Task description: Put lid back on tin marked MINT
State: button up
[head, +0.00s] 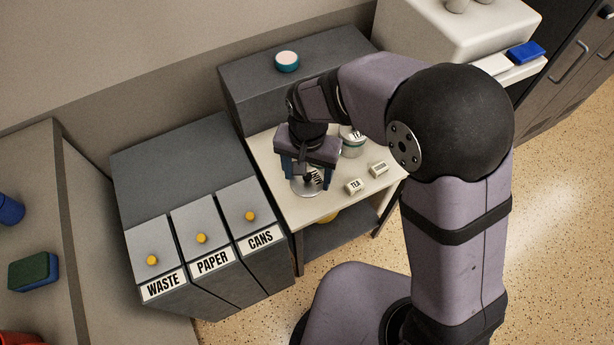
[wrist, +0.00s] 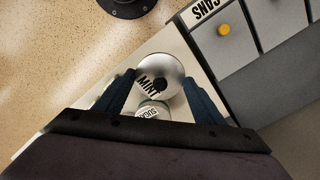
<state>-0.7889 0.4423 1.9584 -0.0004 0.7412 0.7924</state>
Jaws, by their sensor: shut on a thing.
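My gripper (head: 308,177) points down over the pale table, with its fingers on either side of a round silver lid (wrist: 160,68). The lid also shows under the gripper in the head view (head: 304,189). It has a dark knob, and a label reading MINT shows beside the knob in the wrist view. My gripper (wrist: 160,84) is shut on the lid. I cannot tell whether a tin is under the lid or whether they touch. A tin with a SUGAR label (wrist: 152,112) shows close beside it, partly hidden by my gripper.
A pale tin (head: 352,149) stands right of my gripper. A TEA block (head: 355,186) and another small block (head: 379,168) lie on the table (head: 310,212). A grey cabinet (head: 245,85) bearing a teal-and-white round thing (head: 287,61) stands behind. Labelled bins (head: 205,240) stand left.

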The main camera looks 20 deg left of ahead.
jog(key=w+d+r+m+p, duration=0.1)
jog(key=w+d+p, duration=0.1)
jog(key=w, duration=0.4)
jog(key=w+d+r+m+p, duration=0.1)
jog(key=w+d+p, duration=0.1)
jog(key=w, duration=0.3)
jog(key=w+d+r+m+p, duration=0.1)
jog(key=w+d+r+p, duration=0.1)
jog(key=w, duration=0.4)
jog(key=shift+w+d+p, duration=0.3)
jog(key=shift+d+p, duration=0.2)
jog(key=shift+p, duration=0.7)
jog(key=w+d+r+m+p, duration=0.1)
jog(key=w+d+m+p, duration=0.1)
jog(key=w+d, duration=0.7)
jog(key=shift+w+d+r+p, duration=0.2)
jog(key=shift+w+d+p, duration=0.15)
jog(key=shift+w+p, duration=0.5)
jog(key=shift+f, duration=0.15)
jog(key=shift+f+b, duration=1.95)
jog(key=shift+f, duration=1.1)
jog(key=shift+f+b, duration=0.15)
jog(key=shift+b, duration=0.3)
jog(key=o, duration=1.1)
jog(key=shift+s, duration=0.1)
